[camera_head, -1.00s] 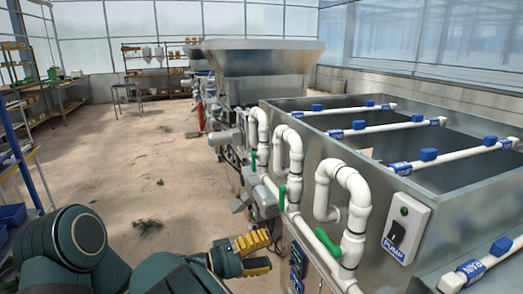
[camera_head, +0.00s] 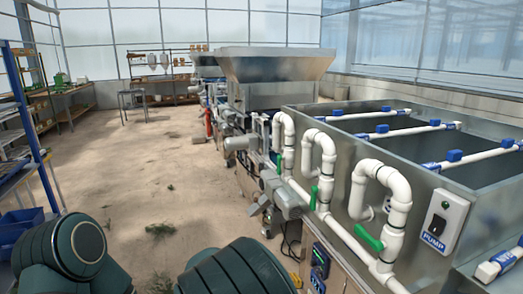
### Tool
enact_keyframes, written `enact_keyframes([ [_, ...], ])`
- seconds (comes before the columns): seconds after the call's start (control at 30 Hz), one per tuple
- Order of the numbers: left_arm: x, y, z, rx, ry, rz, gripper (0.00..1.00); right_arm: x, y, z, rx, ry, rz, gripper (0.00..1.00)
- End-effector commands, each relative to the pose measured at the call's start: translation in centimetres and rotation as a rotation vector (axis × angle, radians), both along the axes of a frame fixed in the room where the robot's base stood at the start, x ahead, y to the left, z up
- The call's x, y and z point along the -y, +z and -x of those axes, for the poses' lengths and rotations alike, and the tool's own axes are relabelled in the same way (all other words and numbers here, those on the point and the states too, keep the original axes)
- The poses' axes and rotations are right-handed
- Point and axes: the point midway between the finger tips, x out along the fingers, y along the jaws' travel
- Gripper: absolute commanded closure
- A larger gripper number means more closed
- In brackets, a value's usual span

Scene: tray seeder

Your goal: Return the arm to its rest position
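My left arm's dark green links come in along the bottom left and bottom middle of the head view. My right arm and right gripper are out of view.
A metal tank machine with white pipes (camera_head: 393,215), green valve handles (camera_head: 368,238) and a pump switch box (camera_head: 445,220) fills the right. A steel hopper (camera_head: 275,68) stands behind. Blue bins (camera_head: 20,228) and shelving are at left. The floor (camera_head: 150,180) between is mostly clear.

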Motion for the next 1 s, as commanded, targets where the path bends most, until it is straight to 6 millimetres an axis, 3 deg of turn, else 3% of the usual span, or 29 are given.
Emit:
enact_keyframes([
  [0.1,-0.1,0.0,0.0,-0.001,0.002,-0.001,0.53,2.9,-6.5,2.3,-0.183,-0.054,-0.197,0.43],
  [0.2,-0.1,0.0,0.0,-0.001,0.003,-0.002,0.53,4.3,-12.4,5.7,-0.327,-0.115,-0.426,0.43],
  [0.3,-0.1,0.0,0.0,-0.001,0.002,-0.001,0.53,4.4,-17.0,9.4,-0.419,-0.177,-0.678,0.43],
  [0.4,-0.1,0.0,0.0,-0.001,0.002,-0.001,0.53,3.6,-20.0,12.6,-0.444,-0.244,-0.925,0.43],
  [0.53,-0.1,0.0,0.0,-0.001,0.003,-0.001,0.53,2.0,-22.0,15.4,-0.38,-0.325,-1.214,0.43],
  [0.7,-0.1,0.0,0.0,-0.001,0.002,-0.001,0.53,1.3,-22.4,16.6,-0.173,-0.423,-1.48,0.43],
  [1.0,-0.1,0.0,0.0,-0.001,0.002,-0.001,0.53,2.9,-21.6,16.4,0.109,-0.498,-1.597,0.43],
])
